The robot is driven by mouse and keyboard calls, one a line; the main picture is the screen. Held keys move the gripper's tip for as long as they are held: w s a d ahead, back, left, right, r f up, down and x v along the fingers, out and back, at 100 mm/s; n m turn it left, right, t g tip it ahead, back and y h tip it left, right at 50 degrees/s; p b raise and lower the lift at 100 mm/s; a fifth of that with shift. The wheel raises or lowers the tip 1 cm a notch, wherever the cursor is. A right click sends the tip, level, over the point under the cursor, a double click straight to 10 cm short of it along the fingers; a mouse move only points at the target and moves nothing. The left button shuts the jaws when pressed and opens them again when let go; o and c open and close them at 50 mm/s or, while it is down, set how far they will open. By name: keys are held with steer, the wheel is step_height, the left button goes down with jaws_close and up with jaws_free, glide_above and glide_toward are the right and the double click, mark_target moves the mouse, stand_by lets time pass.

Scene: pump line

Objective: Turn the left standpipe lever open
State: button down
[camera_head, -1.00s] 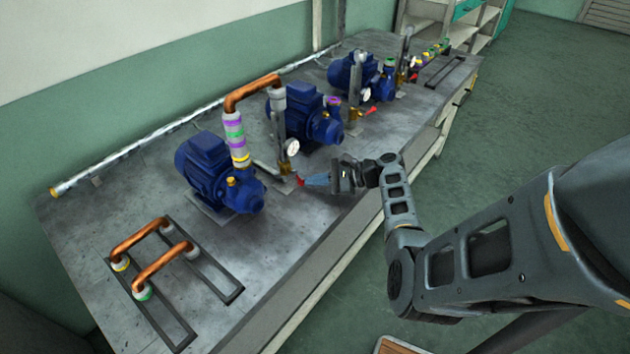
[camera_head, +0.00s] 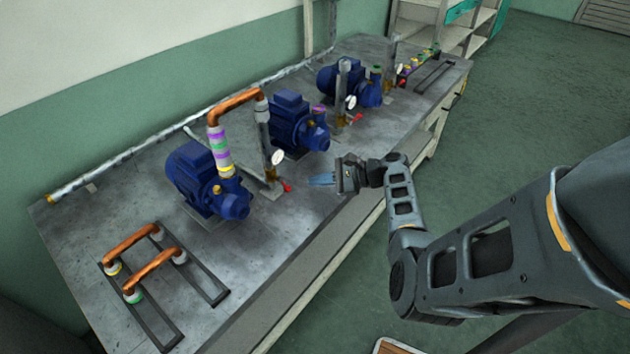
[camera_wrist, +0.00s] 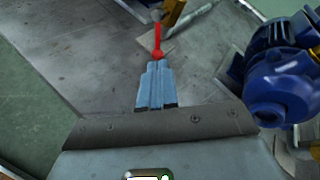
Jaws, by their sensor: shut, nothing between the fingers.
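The left standpipe (camera_head: 265,140) is a grey upright pipe with a white round gauge, beside the nearest blue pump. Its red lever (camera_head: 286,186) sits low at its foot and sticks out toward the bench's front edge. In the wrist view the red lever (camera_wrist: 158,40) runs from the brass valve (camera_wrist: 172,12) toward my fingers. My gripper (camera_head: 318,180) is shut and empty, its blue fingers side by side. In the head view a gap shows between the fingertips and the lever. In the wrist view the fingertips (camera_wrist: 154,68) lie just below the lever's rounded end.
Blue pumps (camera_head: 205,180) stand along the bench (camera_head: 240,290). Two more standpipes with red levers (camera_head: 357,117) stand farther back. A copper pipe (camera_head: 232,104) joins the near pump to the left standpipe. A rack (camera_head: 150,318) holds copper pipes at front left. The bench front is clear.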

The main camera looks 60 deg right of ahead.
steer(key=shift+n+g, duration=0.4)
steer(key=shift+n, duration=0.4)
steer(key=b+v, duration=0.2)
steer(key=v, duration=0.5)
steer(key=shift+s+d+r, duration=0.15)
steer(key=shift+s, duration=0.2)
steer(key=w+a+r+n+g+h+b, duration=0.1)
steer(key=w+r+n+g+h+b, duration=0.2)
steer(key=n+b, duration=0.45)
steer(key=n+g, duration=0.2)
glide_toward(290, 188)
steer(key=shift+y, duration=0.4)
steer(key=x, duration=0.4)
steer(key=d+x, duration=0.1)
steer(key=x, duration=0.1)
steer(key=shift+w+a+f, duration=0.2)
steer(key=shift+f, duration=0.15)
